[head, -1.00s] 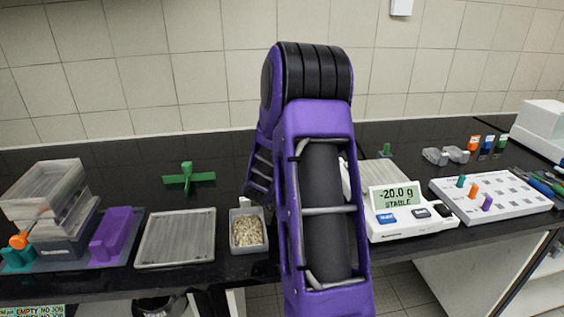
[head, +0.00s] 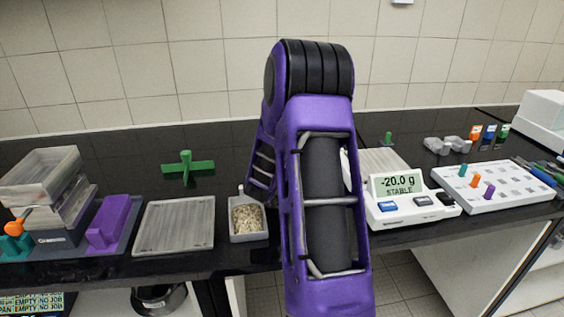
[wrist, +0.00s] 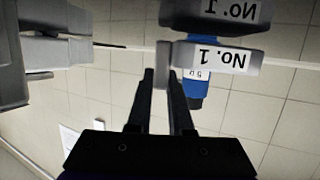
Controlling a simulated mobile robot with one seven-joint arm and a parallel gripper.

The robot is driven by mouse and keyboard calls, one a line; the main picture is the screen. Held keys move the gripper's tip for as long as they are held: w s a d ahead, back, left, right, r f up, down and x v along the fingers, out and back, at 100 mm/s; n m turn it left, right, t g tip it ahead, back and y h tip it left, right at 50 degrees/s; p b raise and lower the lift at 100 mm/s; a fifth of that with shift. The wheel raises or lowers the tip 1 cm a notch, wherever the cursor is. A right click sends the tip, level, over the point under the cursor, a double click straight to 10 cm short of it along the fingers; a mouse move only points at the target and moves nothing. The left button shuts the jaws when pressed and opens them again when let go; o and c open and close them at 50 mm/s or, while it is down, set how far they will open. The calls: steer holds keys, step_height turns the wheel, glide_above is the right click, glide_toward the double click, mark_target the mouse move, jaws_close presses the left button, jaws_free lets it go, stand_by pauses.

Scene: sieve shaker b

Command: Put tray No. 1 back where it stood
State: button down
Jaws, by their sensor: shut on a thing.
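In the wrist view my gripper (wrist: 170,78) is shut on the thin grey end of tray No. 1 (wrist: 222,58), whose white label reads "No. 1" upside down in the picture. Just above it in that view is a darker block (wrist: 215,22) with a second "No. 1" label. I cannot tell whether the tray touches this block. A blue thing (wrist: 196,91) marked "50" shows behind the tray. In the head view my purple arm hides my gripper and the tray.
The balance (head: 405,209) reads -20.0 g, STABLE. A grain container (head: 248,219) and a flat grey plate (head: 174,225) lie left of my arm.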

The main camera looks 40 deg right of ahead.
steer(key=shift+s+f+b, duration=0.15)
steer(key=shift+f+b, duration=0.25)
steer(key=shift+f, duration=0.15)
steer(key=shift+s+a+f+b, duration=0.15)
steer(key=shift+s+f+b, duration=0.05)
steer(key=shift+f+b, duration=0.2)
steer(key=shift+f, duration=0.1)
steer(key=c, duration=0.7)
jaws_free()
steer(key=shift+c, duration=0.2)
step_height(320, 180, up, 12)
steer(key=p, duration=0.2)
steer(key=shift+w+r, duration=0.2)
steer(key=shift+w, duration=0.1)
